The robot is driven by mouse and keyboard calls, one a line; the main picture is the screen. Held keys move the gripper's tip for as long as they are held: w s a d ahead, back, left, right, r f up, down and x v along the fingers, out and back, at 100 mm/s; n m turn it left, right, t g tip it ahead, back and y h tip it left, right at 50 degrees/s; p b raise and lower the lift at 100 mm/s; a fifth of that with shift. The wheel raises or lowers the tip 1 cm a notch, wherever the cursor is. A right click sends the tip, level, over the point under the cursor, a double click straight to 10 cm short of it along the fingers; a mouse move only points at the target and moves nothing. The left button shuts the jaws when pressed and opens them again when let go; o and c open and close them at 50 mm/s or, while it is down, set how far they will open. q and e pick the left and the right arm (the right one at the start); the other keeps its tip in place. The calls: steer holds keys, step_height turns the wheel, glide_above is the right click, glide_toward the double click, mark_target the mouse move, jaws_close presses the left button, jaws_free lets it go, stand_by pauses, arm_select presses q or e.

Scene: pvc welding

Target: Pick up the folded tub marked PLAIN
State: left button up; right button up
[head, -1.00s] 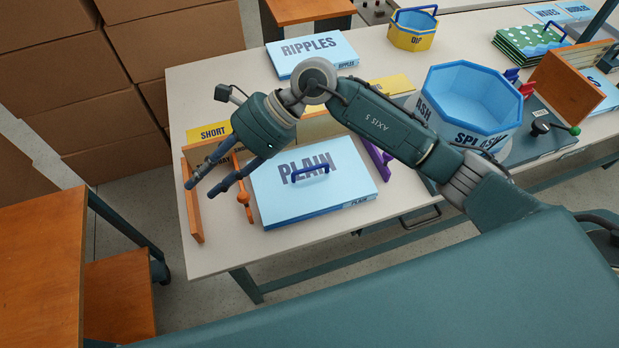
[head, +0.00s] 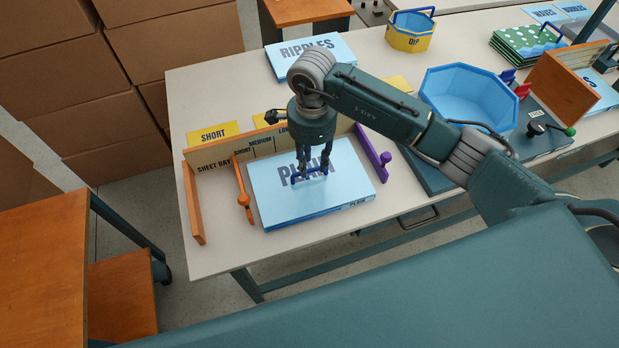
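The folded tub marked PLAIN (head: 275,206) is a flat light-blue slab lying on the table inside the wooden sheet bay. Its dark blue handle (head: 309,175) stands on top. My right gripper (head: 313,172) points down over the tub, its fingertips at the handle. The two fingers look spread apart, one toward each end of the handle. The fingers and wrist hide part of the word PLAIN and of the handle. The tub lies flat on the table. My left gripper is not in view.
The bay's wooden back wall (head: 215,160) and left side (head: 193,203) stand near the tub. An orange lever (head: 243,195) is left of it, a purple one (head: 373,153) right. The RIPPLES sheet (head: 300,53) lies behind. A blue octagonal tub (head: 468,97) stands to the right.

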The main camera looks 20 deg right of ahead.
mark_target(309, 170)
steer(key=shift+s+a+f+p, duration=0.1)
steer(key=shift+a+f+p, duration=0.1)
steer(key=shift+f, duration=0.75)
steer(key=shift+s+a+f+p, duration=0.1)
steer(key=shift+f+p, duration=0.1)
steer(key=shift+f, duration=0.7)
jaws_close()
steer(key=shift+w+r, duration=0.15)
